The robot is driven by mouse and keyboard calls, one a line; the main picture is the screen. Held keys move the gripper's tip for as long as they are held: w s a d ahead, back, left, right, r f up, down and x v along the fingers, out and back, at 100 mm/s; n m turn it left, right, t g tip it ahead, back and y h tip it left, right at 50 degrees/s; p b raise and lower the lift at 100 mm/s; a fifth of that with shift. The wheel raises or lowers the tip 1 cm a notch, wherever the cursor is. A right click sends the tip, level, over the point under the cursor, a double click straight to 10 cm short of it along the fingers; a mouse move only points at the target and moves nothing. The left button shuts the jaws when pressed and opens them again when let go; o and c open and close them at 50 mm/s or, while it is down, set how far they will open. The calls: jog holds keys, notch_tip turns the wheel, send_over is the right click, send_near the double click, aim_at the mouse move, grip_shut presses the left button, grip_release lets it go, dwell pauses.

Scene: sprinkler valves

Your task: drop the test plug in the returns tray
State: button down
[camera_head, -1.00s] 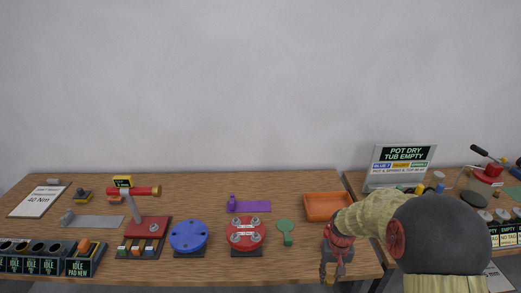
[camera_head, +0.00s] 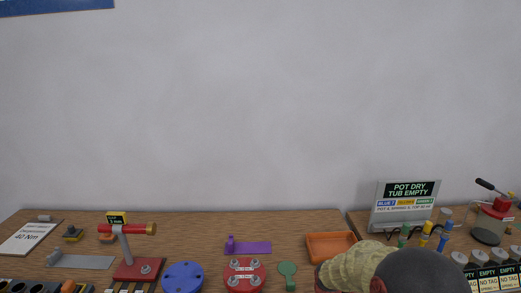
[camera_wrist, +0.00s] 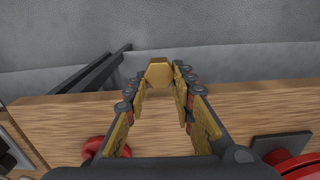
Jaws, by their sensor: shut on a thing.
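My gripper (camera_wrist: 161,82) shows in the wrist view, its two fingers closed on a brass hexagonal test plug (camera_wrist: 159,72) at the fingertips. The plug is held in the air near the wooden table's edge, with grey floor or wall beyond it. In the head view my arm covers the lower right, and the gripper and plug are hidden or out of frame. The orange returns tray (camera_head: 331,247) lies at the back right of the main table, just left of and behind my arm. Its visible inside looks empty. The tray is not seen in the wrist view.
A green paddle-shaped piece (camera_head: 288,272), a red flange with bolts (camera_head: 245,275), a purple bracket (camera_head: 250,247) and a blue disc (camera_head: 183,278) stand left of the tray. A sign stand (camera_head: 404,207) is on the right table.

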jog(key=shift+r+p, duration=1.3)
jog(key=shift+r, duration=0.9)
